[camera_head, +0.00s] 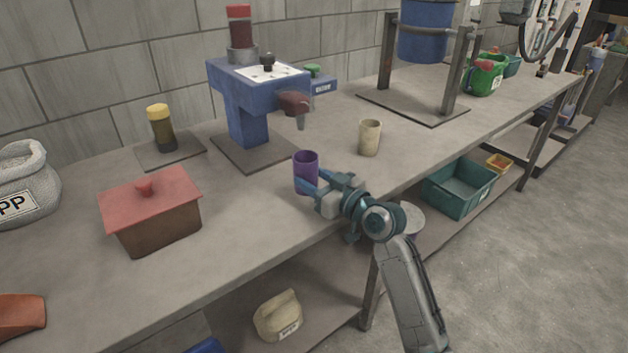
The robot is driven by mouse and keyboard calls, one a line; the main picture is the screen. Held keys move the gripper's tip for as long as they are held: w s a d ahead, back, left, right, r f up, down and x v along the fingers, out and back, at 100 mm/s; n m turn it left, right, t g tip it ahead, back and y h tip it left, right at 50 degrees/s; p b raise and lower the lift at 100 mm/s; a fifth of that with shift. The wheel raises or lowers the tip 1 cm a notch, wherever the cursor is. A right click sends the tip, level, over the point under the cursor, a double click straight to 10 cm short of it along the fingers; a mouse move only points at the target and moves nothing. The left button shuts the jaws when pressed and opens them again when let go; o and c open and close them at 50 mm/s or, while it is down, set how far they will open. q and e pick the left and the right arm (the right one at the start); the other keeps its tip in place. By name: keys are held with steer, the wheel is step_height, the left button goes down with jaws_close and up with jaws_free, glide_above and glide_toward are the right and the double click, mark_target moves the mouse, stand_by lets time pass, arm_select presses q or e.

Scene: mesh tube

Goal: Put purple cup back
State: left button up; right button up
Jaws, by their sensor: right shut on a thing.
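The purple cup (306,166) is upright near the front edge of the grey workbench (250,245), in front of the blue machine. My right gripper (308,184) comes from the right with its fingers around the cup's lower part, shut on it. I cannot tell whether the cup's base touches the bench. A beige cup (369,138) stands upright to the right of the purple cup, apart from it. My left gripper is not in view.
The blue machine (246,103) stands on a dark plate behind the cup. A brown box with a red lid (151,209) is at left. A yellow-topped jar (160,128) stands on a small mat. A framed blue drum (425,30) is at back right. Bench between box and purple cup is clear.

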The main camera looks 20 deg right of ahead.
steer(key=shift+f, duration=0.2)
steer(key=o, duration=1)
steer(key=shift+r, duration=0.15)
steer(key=v, duration=1.2)
